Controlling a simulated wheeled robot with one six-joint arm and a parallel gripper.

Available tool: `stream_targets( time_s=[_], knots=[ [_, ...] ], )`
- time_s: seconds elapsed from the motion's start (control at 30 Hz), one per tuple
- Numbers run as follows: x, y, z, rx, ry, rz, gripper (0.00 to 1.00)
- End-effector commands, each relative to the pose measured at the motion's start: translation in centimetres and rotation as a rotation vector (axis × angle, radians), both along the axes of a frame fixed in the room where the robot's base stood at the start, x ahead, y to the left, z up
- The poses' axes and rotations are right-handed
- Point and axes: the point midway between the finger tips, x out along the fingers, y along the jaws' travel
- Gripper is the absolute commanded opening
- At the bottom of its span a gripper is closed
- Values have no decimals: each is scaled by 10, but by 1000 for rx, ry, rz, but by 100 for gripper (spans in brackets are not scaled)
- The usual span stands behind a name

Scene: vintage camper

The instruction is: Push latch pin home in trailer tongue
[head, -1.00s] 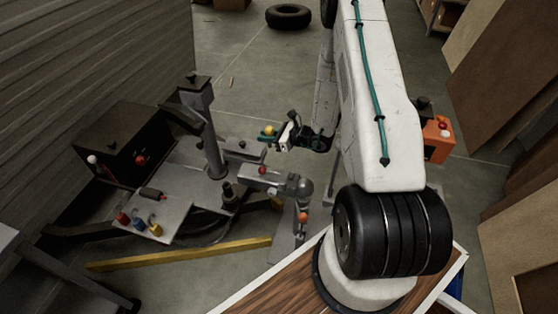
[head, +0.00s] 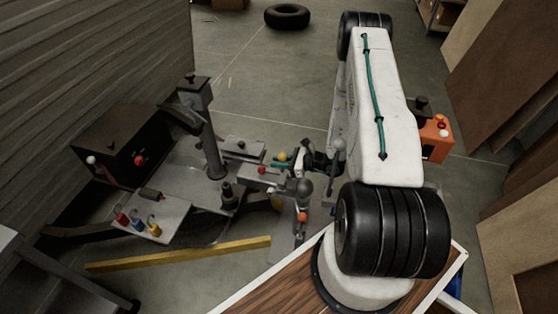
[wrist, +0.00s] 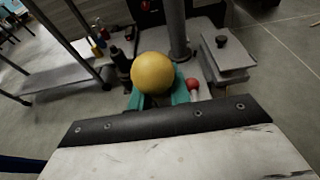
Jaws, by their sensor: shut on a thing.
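A yellow ball-shaped knob (head: 283,157) is held at the tip of my gripper (head: 290,159). In the wrist view the yellow knob (wrist: 153,73) sits between the teal fingertips (wrist: 161,99), which are shut on it. Any pin shaft below it is hidden, so I cannot tell whether this is the latch pin. The grey trailer tongue coupler (head: 262,178) lies just below and left of my gripper. A small red knob (head: 262,170) stands on the coupler and also shows in the wrist view (wrist: 192,84), right of the yellow knob. I cannot tell whether the held piece touches the tongue.
A jack post (head: 212,130) rises left of the coupler. A dark box (head: 117,145) and a plate with coloured plugs (head: 165,212) stand further left. A yellow bar (head: 180,254) lies in front. An orange box (head: 435,138) is at right. Open floor lies behind.

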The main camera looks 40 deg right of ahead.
Motion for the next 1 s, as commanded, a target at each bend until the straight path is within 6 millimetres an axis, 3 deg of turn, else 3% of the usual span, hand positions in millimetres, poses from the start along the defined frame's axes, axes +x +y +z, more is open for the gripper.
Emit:
stream_targets(
  time_s=[0.5,1.0],
  knots=[
    [0,0,-44,1,0,-1,0],
    [0,0,-48,0,0,-1,0]
  ],
)
